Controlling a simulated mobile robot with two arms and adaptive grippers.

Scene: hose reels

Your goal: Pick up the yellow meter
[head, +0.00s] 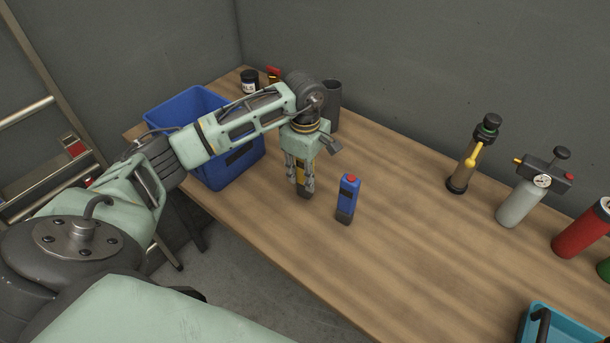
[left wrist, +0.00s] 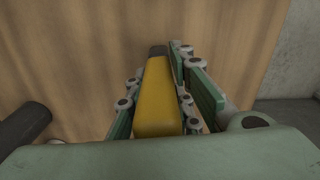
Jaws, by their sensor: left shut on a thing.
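The yellow meter (head: 301,176) stands upright between the fingers of my left gripper (head: 300,180), over the wooden table. Its dark lower end (head: 304,193) shows below the fingertips; I cannot tell whether it touches the tabletop. In the left wrist view the yellow meter (left wrist: 157,98) fills the space between the green finger pads of my left gripper (left wrist: 160,95), which is shut on it. The gripper hides part of the meter in the head view. My right gripper is not in view.
A blue meter with a red top (head: 348,198) stands close to the right. A blue bin (head: 237,172) is behind my left arm. A dark cup (head: 333,105) stands behind the gripper. A pump (head: 473,155), grey cylinder (head: 520,203), red cylinder (head: 580,232) and teal tray (head: 567,328) are right.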

